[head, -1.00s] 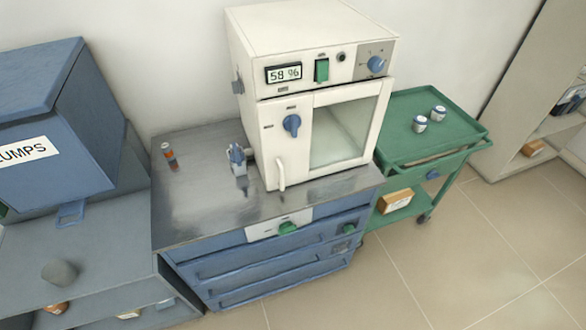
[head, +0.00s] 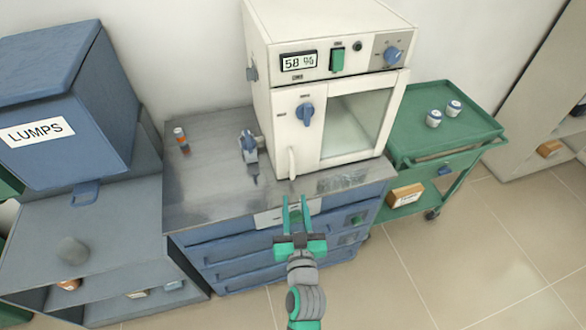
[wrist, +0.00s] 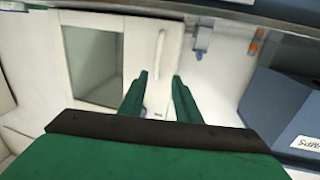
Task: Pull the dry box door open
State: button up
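The dry box (head: 330,80) is a white cabinet on the metal bench top, with a display reading 58 %. Its door (head: 355,120) is shut and has a glass window, a blue knob (head: 305,113) and a white vertical handle (head: 292,163) low on its left side. My gripper (head: 296,203) is open and empty, in front of and just below the handle in the head view. In the wrist view the door (wrist: 92,62) appears upside down, and the handle (wrist: 160,46) stands beyond the two green fingers, apart from them.
A small blue-grey device (head: 248,147) and an orange-capped bottle (head: 181,139) stand on the bench left of the box. A blue LUMPS bin (head: 75,100) is farther left. A green cart (head: 470,125) with two jars stands at right. Blue drawers (head: 260,260) are below.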

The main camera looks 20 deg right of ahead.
aim_at(293, 165)
jog(key=w+d, duration=0.1)
jog(key=w, duration=0.7)
jog(key=w+d+r, duration=0.1)
jog(key=w, duration=0.3)
jog(key=shift+d, duration=0.35)
grip_shut()
